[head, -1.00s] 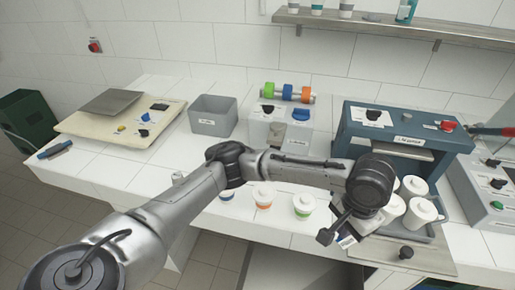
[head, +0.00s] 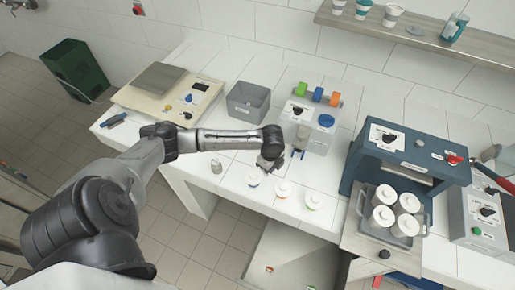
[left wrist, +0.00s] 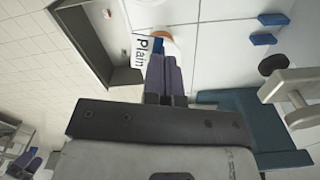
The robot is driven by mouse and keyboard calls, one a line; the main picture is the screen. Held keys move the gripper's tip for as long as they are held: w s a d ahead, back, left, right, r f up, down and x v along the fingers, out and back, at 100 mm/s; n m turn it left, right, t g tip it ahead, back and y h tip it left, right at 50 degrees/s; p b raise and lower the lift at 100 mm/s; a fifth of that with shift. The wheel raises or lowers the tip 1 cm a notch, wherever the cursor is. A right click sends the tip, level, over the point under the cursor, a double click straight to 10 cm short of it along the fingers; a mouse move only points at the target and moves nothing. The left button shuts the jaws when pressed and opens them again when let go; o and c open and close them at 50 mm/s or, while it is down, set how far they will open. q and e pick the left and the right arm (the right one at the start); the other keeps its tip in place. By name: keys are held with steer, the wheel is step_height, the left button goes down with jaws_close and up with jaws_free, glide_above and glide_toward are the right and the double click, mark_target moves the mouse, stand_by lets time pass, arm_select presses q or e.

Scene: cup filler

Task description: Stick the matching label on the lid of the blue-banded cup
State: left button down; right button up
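In the head view three white-lidded cups stand in a row at the table's front: the left cup (head: 253,178), the middle cup (head: 284,189) and the right cup (head: 314,200). Their bands are hard to make out now. My left gripper (head: 270,163) is just behind the left and middle cups. In the left wrist view its fingers (left wrist: 164,78) are shut on a white label (left wrist: 141,50) reading "Plain", with a blue edge. Beyond the label is an orange-banded cup (left wrist: 172,33), partly hidden. A gripper-like part, probably my right gripper (left wrist: 24,160), shows small at the lower left.
Several white cups stand in a tray (head: 369,224) before the blue machine (head: 352,180) on the right. A grey bin (head: 248,102) and a dispenser with coloured rolls (head: 318,95) stand behind. A small metal cylinder (head: 216,166) is left of the cups.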

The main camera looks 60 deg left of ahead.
arm_select(q)
steer(key=s+a+m+p, duration=0.2)
steer(key=s+a, duration=0.1)
steer(key=a, duration=0.1)
steer(key=b, duration=0.5)
glide_above(257, 174)
step_height(257, 174, down, 4)
steer(key=shift+w+f, duration=0.1)
steer(key=shift+f+b, duration=0.35)
steer(key=shift+f, duration=0.6)
arm_select(e)
steer(key=shift+s+x, duration=0.25)
steer(key=shift+x, duration=0.85)
steer(key=shift+a, duration=0.2)
arm_select(q)
steer(key=shift+a+p, duration=0.15)
steer(key=shift+p, duration=0.25)
arm_select(e)
steer(key=shift+r, duration=0.3)
steer(key=shift+d, duration=0.2)
arm_select(q)
steer(key=shift+f, duration=0.25)
arm_select(e)
steer(key=shift+a+f, duration=0.15)
